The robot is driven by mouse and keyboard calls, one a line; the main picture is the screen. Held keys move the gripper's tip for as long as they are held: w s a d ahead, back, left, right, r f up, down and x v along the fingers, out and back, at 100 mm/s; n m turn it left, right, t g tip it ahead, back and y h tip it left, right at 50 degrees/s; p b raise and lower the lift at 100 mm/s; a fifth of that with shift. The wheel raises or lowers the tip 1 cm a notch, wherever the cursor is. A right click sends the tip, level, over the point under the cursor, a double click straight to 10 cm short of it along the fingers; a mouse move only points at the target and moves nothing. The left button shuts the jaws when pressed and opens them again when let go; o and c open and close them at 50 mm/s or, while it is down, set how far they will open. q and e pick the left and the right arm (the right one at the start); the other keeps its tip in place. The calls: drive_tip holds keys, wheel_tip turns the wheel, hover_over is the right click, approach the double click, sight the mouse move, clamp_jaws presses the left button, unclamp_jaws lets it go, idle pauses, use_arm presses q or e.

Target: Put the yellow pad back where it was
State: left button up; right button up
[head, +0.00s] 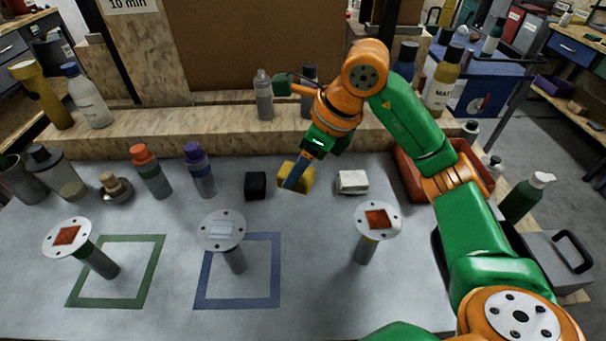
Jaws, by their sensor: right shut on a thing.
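The yellow pad (306,184) is at the back middle of the grey bench top, between a black block (255,186) and a white block (352,182). My right gripper (296,178) reaches down from above and is shut on the yellow pad, with its blue finger covering part of it. I cannot tell whether the pad touches the bench or is slightly above it. My left gripper is not in view.
Three round-topped posts stand in front: left (82,239) and right (377,219) with reddish squares, middle (221,231) with a pale one. Green (153,267) and blue (276,270) outlines mark the bench. Bottles (201,172) stand back left; a red bin (408,178) is right.

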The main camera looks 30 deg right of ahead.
drive_tip(key=w+d+f, duration=0.1)
drive_tip(key=w+f, duration=0.1)
drive_tip(key=w+d+f+p, duration=0.1)
drive_tip(key=w+d+f, duration=0.1)
drive_tip(key=f, duration=0.1)
drive_tip(key=w+d+f, duration=0.2)
drive_tip(key=shift+d+f, duration=0.1)
drive_tip(key=shift+f, duration=0.1)
wheel_tip(320, 180, down, 3)
drive_tip(key=shift+r+p, duration=0.2)
drive_tip(key=shift+p, duration=0.55)
drive_tip(key=shift+f+b, duration=0.3)
drive_tip(key=shift+f, duration=0.05)
drive_tip(key=o, duration=1.3)
drive_tip(key=shift+r, duration=0.55)
drive_tip(key=b+v, duration=0.1)
drive_tip(key=v, duration=1)
drive_tip(key=shift+s+r, duration=0.15)
drive_tip(key=shift+r, duration=0.05)
